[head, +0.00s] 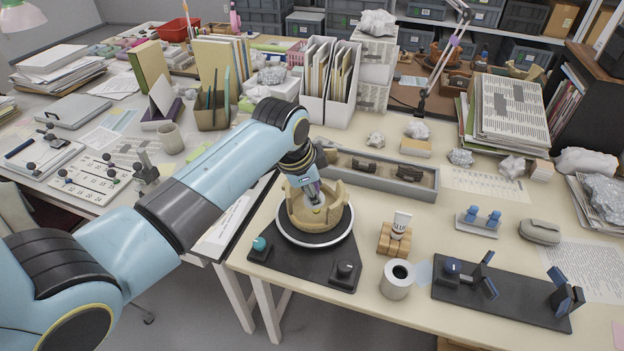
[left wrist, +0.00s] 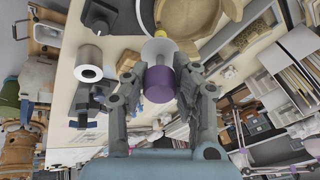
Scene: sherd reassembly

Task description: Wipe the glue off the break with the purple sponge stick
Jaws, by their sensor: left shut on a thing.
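The tan broken pot (head: 302,217) sits on the round turntable (head: 284,236) with a white rim; its upper edge is jagged. My left gripper (head: 306,186) reaches down at the pot from above and is shut on the purple sponge stick (left wrist: 159,86). In the left wrist view the stick's purple handle is between the fingers, and its pale neck ends in a yellow tip (left wrist: 160,34) beside the pot (left wrist: 190,22). In the head view the tip is within the pot's outline; I cannot tell whether it touches the break. Glue on the break cannot be made out. My right gripper is not in view.
A white tube (head: 401,223) stands in a wooden block (head: 393,241) right of the turntable, with a grey cup (head: 397,280) in front. A black stand with blue pads (head: 512,297) lies further right. A grey tray (head: 405,184) with sherds lies behind the pot.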

